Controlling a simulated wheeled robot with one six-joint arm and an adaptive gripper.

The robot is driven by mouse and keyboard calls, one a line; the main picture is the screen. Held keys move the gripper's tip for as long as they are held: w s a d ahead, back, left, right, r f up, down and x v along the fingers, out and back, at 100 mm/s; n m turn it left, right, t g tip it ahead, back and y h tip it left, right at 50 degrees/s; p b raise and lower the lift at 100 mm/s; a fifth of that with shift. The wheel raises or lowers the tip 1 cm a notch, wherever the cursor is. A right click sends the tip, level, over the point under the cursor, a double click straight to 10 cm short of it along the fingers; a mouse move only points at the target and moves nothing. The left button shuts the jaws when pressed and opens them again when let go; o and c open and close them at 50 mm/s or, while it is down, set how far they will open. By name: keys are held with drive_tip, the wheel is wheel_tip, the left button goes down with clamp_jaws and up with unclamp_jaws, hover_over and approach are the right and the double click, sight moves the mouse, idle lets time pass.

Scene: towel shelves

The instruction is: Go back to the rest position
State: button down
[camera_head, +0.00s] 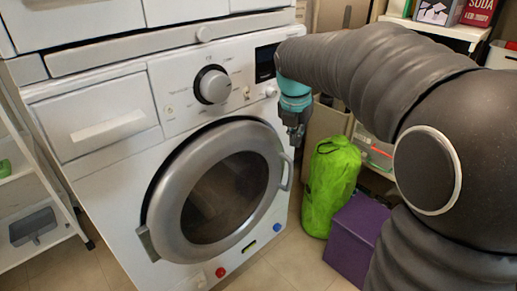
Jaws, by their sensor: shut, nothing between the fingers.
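My gripper (295,133) hangs at the end of my arm, pointing down, just right of the washing machine's front. It is small and dark below a teal wrist band, and its fingers look shut with nothing held. My dark arm comes in from the right and covers part of the shelves behind. The washing machine (95,165) is white, with a round grey-rimmed door (222,190) that looks closed. The gripper is near the door's upper right edge; I cannot tell how far in front of it.
A bright green bag (331,185) and a purple box (357,238) stand on the floor right of the machine. A white shelf (440,28) with boxes is at upper right. A white rack (35,215) stands at left. Tiled floor (290,262) is bare in front.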

wheel_tip(320, 180, up, 5)
drive_tip(key=s+d, duration=0.1)
drive_tip(key=s+f+m+t, duration=0.1)
drive_tip(key=s+f+m, duration=0.3)
drive_tip(key=s+m, duration=0.8)
drive_tip(key=s+f+m+t+y, duration=0.1)
drive_tip(key=s+f+m, duration=0.3)
drive_tip(key=s+m, duration=0.8)
drive_tip(key=m+t, duration=0.1)
drive_tip(key=m, duration=0.5)
drive_tip(key=shift+s+d, duration=0.15)
drive_tip(key=shift+d, duration=0.1)
